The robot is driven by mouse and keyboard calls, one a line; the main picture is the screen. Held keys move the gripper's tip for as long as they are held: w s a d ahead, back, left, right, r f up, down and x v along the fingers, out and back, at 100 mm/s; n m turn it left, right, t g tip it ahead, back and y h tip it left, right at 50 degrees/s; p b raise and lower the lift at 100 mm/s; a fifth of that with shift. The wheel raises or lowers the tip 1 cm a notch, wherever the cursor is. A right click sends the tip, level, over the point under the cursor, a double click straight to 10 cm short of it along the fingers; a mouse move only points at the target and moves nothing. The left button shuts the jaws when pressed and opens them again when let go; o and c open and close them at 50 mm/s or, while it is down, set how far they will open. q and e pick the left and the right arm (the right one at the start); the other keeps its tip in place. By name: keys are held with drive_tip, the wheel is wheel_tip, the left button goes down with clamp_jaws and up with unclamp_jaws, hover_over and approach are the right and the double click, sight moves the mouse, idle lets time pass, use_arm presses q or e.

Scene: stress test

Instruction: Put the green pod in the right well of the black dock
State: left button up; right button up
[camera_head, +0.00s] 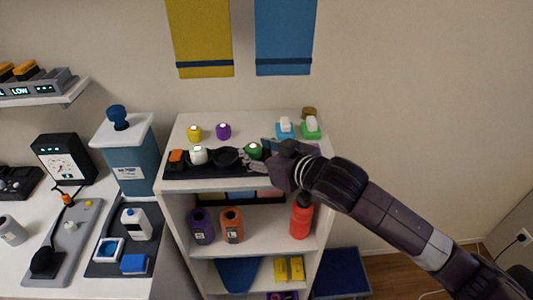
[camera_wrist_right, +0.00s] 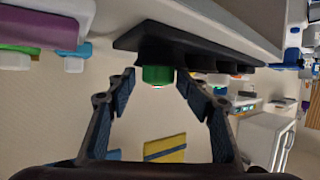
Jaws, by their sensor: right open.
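The black dock (camera_head: 212,171) lies along the front of the shelf unit's top. The green pod (camera_head: 253,148) is at the dock's right end and looks seated in its right well. The well to its left (camera_head: 226,157) looks empty. My right gripper (camera_head: 258,158) reaches in from the right at the pod. In the right wrist view, which is upside down, my open right gripper (camera_wrist_right: 157,82) has a fingertip on each side of the green pod (camera_wrist_right: 158,74), which touches the dock (camera_wrist_right: 205,52). Contact between fingers and pod is unclear. My left gripper is not in view.
An orange pod (camera_head: 176,156) and a white pod (camera_head: 199,154) sit in the dock's left part. Yellow (camera_head: 194,133) and purple (camera_head: 223,131) pods stand behind it. White-topped blue (camera_head: 285,130) and green (camera_head: 311,130) items stand at the back right.

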drive_tip(key=v, duration=1.1)
drive_tip(key=shift+s, duration=0.25)
drive_tip(key=shift+r, duration=0.1)
